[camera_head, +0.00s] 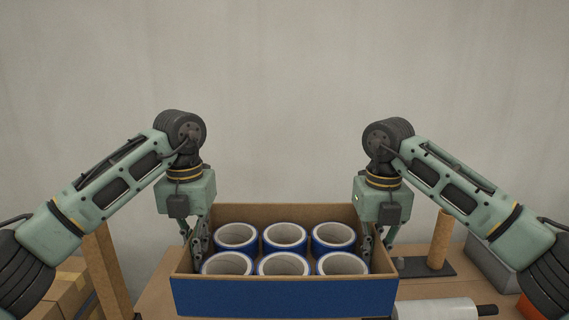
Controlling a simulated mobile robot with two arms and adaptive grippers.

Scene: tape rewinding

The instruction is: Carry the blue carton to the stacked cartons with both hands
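The blue carton (283,298) is an open box with blue outer walls and a brown inside, low in the middle of the head view. It holds several blue tape rolls with pale cores, such as this tape roll (284,264). My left gripper (195,243) points down at the carton's left wall, one finger inside and the other outside. My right gripper (377,245) is placed the same way at the right wall. Whether the fingers press on the walls is too small to tell. The carton's underside is hidden. Brown cartons (68,294) stand at the lower left.
A brown upright post (106,272) stands left of the blue carton. At the right are a brown tube (440,240) on a dark base, a pale roll (437,309) with a dark handle and a grey box (490,262). A plain wall lies behind.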

